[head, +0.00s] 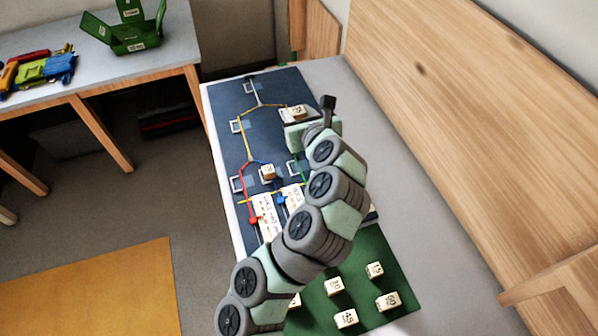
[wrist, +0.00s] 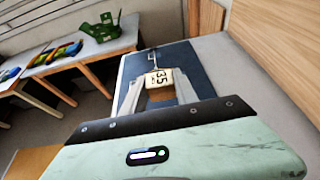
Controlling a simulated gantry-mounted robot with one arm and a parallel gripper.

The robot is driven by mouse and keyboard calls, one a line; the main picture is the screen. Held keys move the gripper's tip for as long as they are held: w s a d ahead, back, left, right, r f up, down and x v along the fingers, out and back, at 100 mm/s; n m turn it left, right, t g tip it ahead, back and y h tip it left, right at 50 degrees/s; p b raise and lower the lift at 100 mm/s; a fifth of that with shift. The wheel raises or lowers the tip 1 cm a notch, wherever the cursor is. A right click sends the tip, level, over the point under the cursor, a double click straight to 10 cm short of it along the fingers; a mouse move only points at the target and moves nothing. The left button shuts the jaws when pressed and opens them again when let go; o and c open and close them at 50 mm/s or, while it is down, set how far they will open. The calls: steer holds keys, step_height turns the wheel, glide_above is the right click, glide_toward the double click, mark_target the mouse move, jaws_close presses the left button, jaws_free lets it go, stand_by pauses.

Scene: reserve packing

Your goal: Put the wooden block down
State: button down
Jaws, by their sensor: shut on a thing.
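The wooden block (wrist: 160,78) is a pale cube marked 35, held between the two fingers of my gripper (wrist: 160,88) in the wrist view. In the head view the block (head: 295,112) shows at the end of my gripper (head: 293,116), over the far right part of a dark blue board (head: 222,100). The gripper is shut on it. Whether the block touches the board is hard to tell. The board bears coloured lines and several square outlines. Another pale block (head: 268,172) sits on the board near its middle.
Several numbered blocks (head: 346,318) sit on a green mat (head: 385,250) at the near end. White cards (head: 263,213) lie on the board. A wooden wall (head: 460,110) bounds the right side. A side table (head: 95,47) holds a green open box (head: 130,38) and coloured items.

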mark_target(300, 170)
step_height(300, 170, down, 20)
steer(key=shift+w+d+r+b, duration=0.1)
steer(key=shift+r+b, duration=0.1)
steer(key=shift+b, duration=1)
steer(key=shift+f, duration=0.15)
steer(key=c, duration=1)
jaws_free()
steer(key=shift+d, duration=0.1)
steer(key=shift+o, duration=0.3)
steer(key=shift+a+r, duration=0.2)
steer(key=shift+r, duration=0.1)
steer(key=p+v, duration=0.1)
steer(key=v, duration=1.1)
steer(key=shift+d+f, duration=0.1)
steer(key=shift+d, duration=0.05)
